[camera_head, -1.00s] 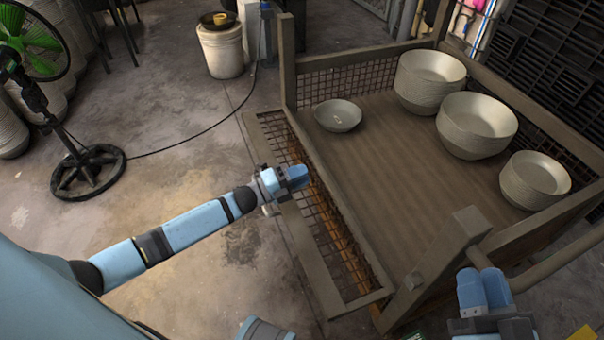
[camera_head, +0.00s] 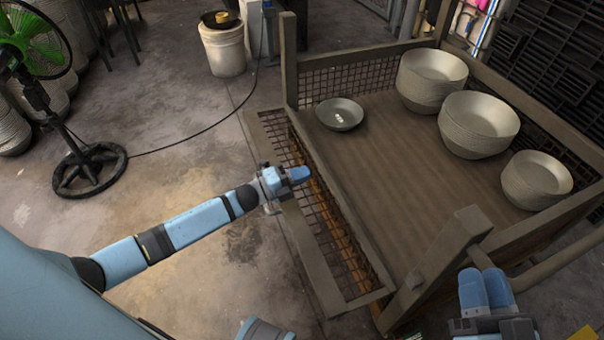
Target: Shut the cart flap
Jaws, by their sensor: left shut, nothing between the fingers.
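The cart (camera_head: 400,170) has a wooden bed and mesh sides. Its flap (camera_head: 322,275), a wooden frame with wire mesh, is folded outward and down along the left side. My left gripper (camera_head: 300,175) is shut and empty, over the flap's mesh near the cart's left edge; whether it touches the flap is unclear. My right gripper (camera_head: 485,286) is at the cart's near right corner, beside the wooden post and a rail. Its two blue fingers stand close together, and whether they hold anything is unclear.
A small bowl (camera_head: 340,114) lies on the cart bed near the flap side. Bowl stacks (camera_head: 478,124) stand along the right side. A green fan (camera_head: 90,168) on a round base and a white bucket (camera_head: 224,50) stand on the floor, which is clear left of the flap.

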